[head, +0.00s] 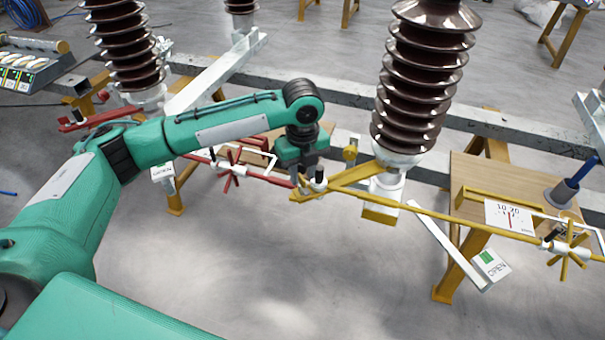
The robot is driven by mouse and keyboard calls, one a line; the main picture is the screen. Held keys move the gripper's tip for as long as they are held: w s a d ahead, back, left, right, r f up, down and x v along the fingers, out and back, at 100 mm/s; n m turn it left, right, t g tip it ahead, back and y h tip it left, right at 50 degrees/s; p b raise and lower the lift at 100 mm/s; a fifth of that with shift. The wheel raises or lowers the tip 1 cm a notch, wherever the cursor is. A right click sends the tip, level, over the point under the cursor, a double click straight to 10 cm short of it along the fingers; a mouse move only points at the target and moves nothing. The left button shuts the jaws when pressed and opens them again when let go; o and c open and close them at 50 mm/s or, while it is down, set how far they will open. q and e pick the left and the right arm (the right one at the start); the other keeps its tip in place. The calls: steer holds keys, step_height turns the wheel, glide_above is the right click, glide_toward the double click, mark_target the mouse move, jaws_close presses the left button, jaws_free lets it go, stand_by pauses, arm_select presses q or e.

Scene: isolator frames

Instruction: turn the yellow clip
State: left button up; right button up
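A yellow rod (460,217) runs from below the right brown insulator toward the right edge. A yellow star-shaped clip (566,252) with several spokes sits near its right end, beside a white collar. The rod's left end is a yellow forked bracket (345,178). My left gripper (308,184) points down at the tip of this bracket, far left of the star-shaped clip. Its fingers are small and partly merge with white and yellow parts there, so I cannot tell if they are open or touching. My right gripper is out of view.
A brown ribbed insulator (420,75) stands just right of my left gripper. A red star-shaped clip (232,168) on a red rod lies to its left. A wooden stand (475,195) and a white OPEN sign (492,265) are at right. The grey floor in front is clear.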

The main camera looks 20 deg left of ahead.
arm_select(q)
steer(key=shift+f, duration=0.7)
jaws_close()
